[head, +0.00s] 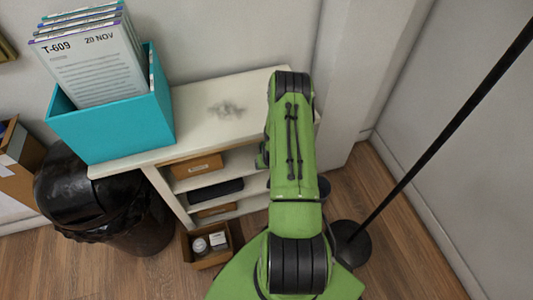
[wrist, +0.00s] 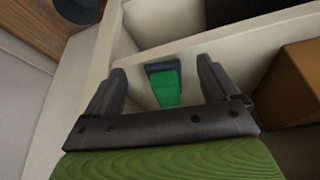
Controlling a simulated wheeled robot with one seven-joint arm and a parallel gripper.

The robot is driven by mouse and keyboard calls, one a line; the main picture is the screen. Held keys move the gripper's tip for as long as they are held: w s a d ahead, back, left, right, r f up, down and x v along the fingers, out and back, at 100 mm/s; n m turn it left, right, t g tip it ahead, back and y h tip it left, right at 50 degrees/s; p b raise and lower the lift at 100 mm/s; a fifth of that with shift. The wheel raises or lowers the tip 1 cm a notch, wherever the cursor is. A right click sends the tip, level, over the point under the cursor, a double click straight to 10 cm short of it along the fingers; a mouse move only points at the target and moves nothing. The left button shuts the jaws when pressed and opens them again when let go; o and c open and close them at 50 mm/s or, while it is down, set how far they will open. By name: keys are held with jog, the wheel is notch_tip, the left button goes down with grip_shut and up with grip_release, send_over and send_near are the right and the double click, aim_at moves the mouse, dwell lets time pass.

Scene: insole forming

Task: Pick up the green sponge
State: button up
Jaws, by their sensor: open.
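The green sponge (wrist: 166,88) shows in the wrist view, with a dark grey layer at its far end. It lies on a pale surface of the shelf unit, and its near end is close to my gripper's dark crossbar in the picture. My gripper (wrist: 161,66) is open, with one finger on each side of the sponge in the picture. I cannot tell the gap in depth between them; the gripper looks empty. In the head view my green arm hides the gripper, and I do not see the sponge there.
The white shelf unit (head: 205,128) holds brown boxes and a dark item. A pale shelf edge (wrist: 225,38) and a brown box (wrist: 292,85) lie close by my gripper. A teal file box (head: 118,128), black bin (head: 95,205) and black pole (head: 430,125) stand around.

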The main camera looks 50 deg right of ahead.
jog(key=w+d+b, duration=0.1)
jog(key=w+d, duration=0.1)
jog(key=shift+w+d, duration=0.1)
jog(key=shift+w, duration=0.25)
jog(key=b+x, duration=0.1)
jog(key=x, duration=0.2)
jog(key=shift+s, duration=0.1)
jog(key=shift+c, duration=0.3)
jog(key=c, duration=1.1)
jog(key=shift+r, duration=0.15)
jog(key=s+a+p, duration=0.1)
jog(key=s+a, duration=0.3)
jog(key=s+a+p, duration=0.1)
jog(key=s+a, duration=0.2)
jog(key=s, duration=0.2)
jog(key=s+a+p, duration=0.1)
jog(key=s+a, duration=0.3)
jog(key=s, duration=0.1)
jog(key=shift+s+a, duration=0.1)
jog(key=shift+a, duration=0.2)
